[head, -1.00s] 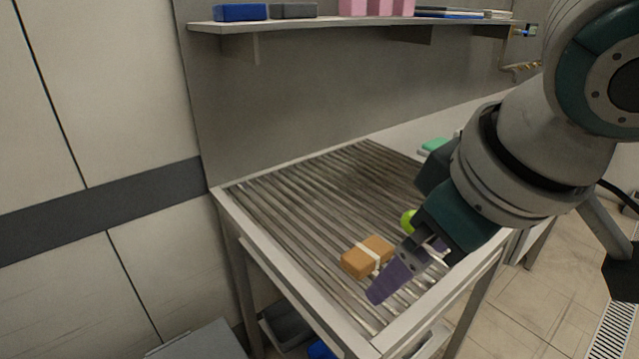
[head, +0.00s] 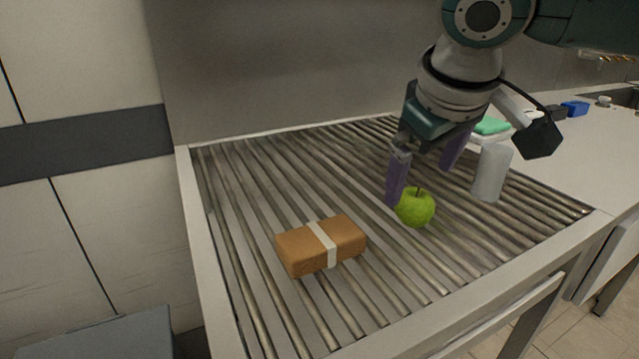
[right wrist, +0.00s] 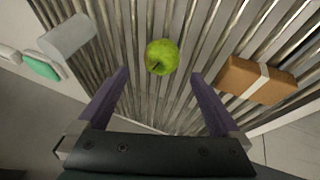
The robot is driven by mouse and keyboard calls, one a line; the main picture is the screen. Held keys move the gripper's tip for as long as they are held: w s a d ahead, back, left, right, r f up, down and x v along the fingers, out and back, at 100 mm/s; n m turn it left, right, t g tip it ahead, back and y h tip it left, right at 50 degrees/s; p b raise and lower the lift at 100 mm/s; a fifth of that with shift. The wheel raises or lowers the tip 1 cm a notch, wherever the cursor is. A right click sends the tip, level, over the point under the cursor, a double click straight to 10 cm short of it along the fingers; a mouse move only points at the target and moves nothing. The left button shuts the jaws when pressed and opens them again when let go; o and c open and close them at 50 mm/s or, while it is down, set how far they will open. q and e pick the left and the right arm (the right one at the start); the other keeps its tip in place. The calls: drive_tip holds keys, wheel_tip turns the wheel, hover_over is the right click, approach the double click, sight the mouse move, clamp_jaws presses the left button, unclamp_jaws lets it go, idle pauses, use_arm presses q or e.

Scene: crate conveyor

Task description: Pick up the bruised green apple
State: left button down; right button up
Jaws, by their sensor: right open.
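The green apple (head: 415,207) rests on the roller conveyor (head: 252,210), right of a brown parcel. It also shows in the right wrist view (right wrist: 162,57), with a dark stem; I cannot make out a clear bruise. My right gripper (head: 424,190) is open and empty, its purple fingers pointing down just behind and above the apple. In the right wrist view the apple lies ahead of the open fingertips (right wrist: 160,75), roughly centred between them and not gripped. My left gripper is not in view.
A brown parcel with a white band (head: 322,246) lies left of the apple. A grey-white cylinder (head: 491,172) stands to its right. Behind are a green item (head: 491,125) and a counter with a blue block (head: 575,108). Bare rollers lie on the left.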

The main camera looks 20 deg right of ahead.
sight(416, 196)
drive_tip(key=b+x, duration=0.1)
drive_tip(key=x, duration=0.4)
drive_tip(key=shift+a+f, duration=0.1)
drive_tip(key=shift+f, duration=0.05)
drive_tip(key=shift+c, duration=0.4)
drive_tip(key=shift+s, duration=0.1)
drive_tip(key=c, duration=1.4)
